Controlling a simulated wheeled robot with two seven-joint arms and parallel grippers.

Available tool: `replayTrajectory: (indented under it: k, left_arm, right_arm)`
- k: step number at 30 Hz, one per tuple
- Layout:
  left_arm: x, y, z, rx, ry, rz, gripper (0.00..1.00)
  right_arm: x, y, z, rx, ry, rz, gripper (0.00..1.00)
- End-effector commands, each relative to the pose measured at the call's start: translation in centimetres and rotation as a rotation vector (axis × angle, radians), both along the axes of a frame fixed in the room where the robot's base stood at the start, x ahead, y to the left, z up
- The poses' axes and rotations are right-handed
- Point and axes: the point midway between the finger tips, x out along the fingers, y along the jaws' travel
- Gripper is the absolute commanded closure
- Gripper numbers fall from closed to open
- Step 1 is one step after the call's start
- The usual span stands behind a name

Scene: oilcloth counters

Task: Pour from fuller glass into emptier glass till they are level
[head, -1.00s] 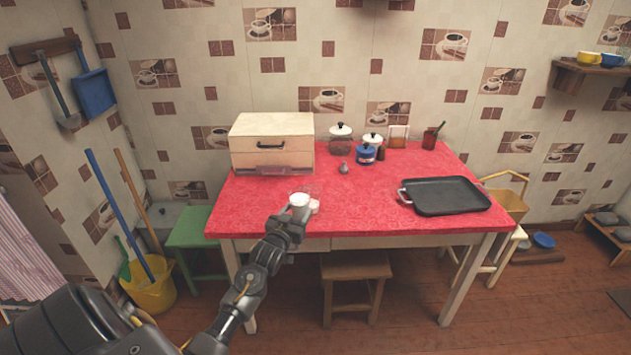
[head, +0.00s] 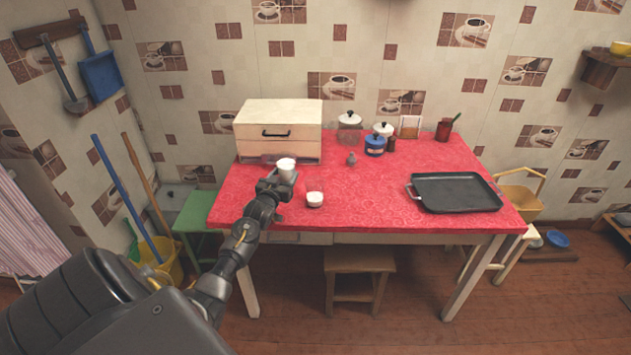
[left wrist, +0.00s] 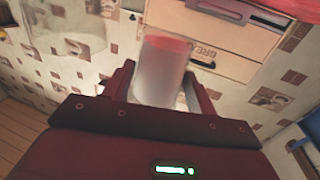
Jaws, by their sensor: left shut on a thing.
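My left gripper (head: 273,186) is shut on a whitish glass (head: 286,168), near the table's left front, in front of the wooden box. In the left wrist view this held glass (left wrist: 163,72) stands between the two fingers, cloudy white with a red band at its top end. It looks about upright in the head view. A second, small white glass (head: 315,200) stands on the red table to the right of the gripper, apart from it. I cannot tell the level in either glass. My right gripper is not in view.
The red-covered table (head: 370,205) has free room in its middle. A wooden box (head: 277,125) stands at the back left. Several jars and a blue pot (head: 374,147) stand along the back. A black tray (head: 456,193) lies at the right.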

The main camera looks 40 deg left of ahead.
Motion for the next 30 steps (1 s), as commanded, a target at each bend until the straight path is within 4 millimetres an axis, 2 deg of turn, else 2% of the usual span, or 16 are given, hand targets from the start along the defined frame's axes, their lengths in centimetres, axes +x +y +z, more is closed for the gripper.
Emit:
replayTrajectory:
  k: [8, 15, 18, 23, 30]
  left_arm:
    - [0.0, -0.3, 0.4, 0.055, 0.018, 0.0, 0.79]
    - [0.2, -0.9, 0.9, 0.17, 0.064, 0.0, 0.79]
    - [0.4, -1.2, 2.3, 0.232, 0.087, -0.002, 0.79]
    - [0.6, -1.8, 3.6, 0.327, 0.128, -0.002, 0.79]
    - [0.9, -2.5, 4.1, 0.461, 0.182, 0.001, 0.79]
  right_arm:
    - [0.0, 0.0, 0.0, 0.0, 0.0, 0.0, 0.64]
    - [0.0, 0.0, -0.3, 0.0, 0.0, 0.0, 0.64]
    - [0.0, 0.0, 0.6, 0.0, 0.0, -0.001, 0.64]
    - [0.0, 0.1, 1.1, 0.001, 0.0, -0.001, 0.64]
    - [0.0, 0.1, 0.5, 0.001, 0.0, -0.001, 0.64]
